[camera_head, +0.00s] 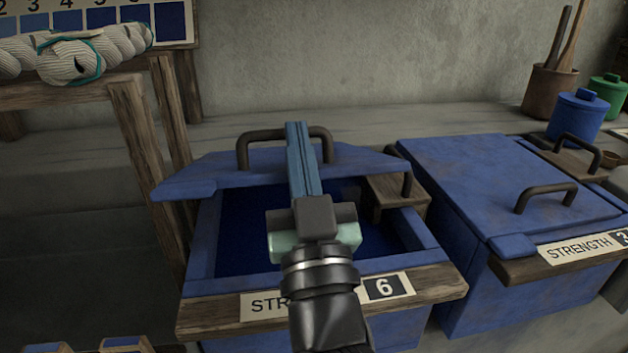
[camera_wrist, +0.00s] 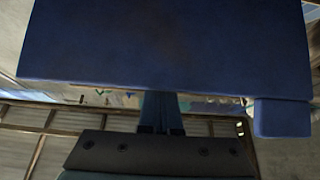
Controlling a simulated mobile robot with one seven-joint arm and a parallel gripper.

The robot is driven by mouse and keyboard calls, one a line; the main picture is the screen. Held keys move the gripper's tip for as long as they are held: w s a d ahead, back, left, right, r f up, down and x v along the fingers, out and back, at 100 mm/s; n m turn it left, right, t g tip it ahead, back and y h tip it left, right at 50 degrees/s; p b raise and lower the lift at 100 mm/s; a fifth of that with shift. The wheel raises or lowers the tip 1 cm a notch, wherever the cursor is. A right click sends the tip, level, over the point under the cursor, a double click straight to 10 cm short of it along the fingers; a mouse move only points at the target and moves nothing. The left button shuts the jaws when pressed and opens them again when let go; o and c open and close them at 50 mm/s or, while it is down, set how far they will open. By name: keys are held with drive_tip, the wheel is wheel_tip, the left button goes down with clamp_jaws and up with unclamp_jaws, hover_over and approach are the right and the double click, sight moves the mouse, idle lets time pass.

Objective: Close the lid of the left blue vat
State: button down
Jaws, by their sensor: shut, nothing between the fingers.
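The left blue vat (camera_head: 206,246) stands open, with a "6" on its front label and a dark blue interior. Its blue lid (camera_head: 205,175) is raised and tilted at the back, seen at a shallow angle, with a dark handle (camera_head: 243,150) on it. My gripper (camera_head: 296,128) is shut and empty, reaching over the vat opening. Its fingers overlap the lid and handle in the head view. In the wrist view the lid (camera_wrist: 160,45) fills the upper part, and the fingertips (camera_wrist: 160,98) meet its lower edge in the picture. I cannot tell whether they touch it.
A second blue vat (camera_head: 470,278), closed and labelled "STRENGTH", stands close on the right, with a handle on its lid. A brown pot of sticks (camera_head: 549,90), a blue canister (camera_head: 577,117) and a green one (camera_head: 607,92) stand behind. A wooden rack (camera_head: 140,140) with yarn is at left.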

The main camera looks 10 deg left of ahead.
drive_tip(key=s+d+p, duration=0.3)
drive_tip(key=s+d, duration=0.1)
drive_tip(key=s, duration=0.6)
drive_tip(key=shift+s+d+r, duration=0.2)
drive_tip(key=shift+s+d, duration=0.05)
drive_tip(key=shift+s, duration=0.15)
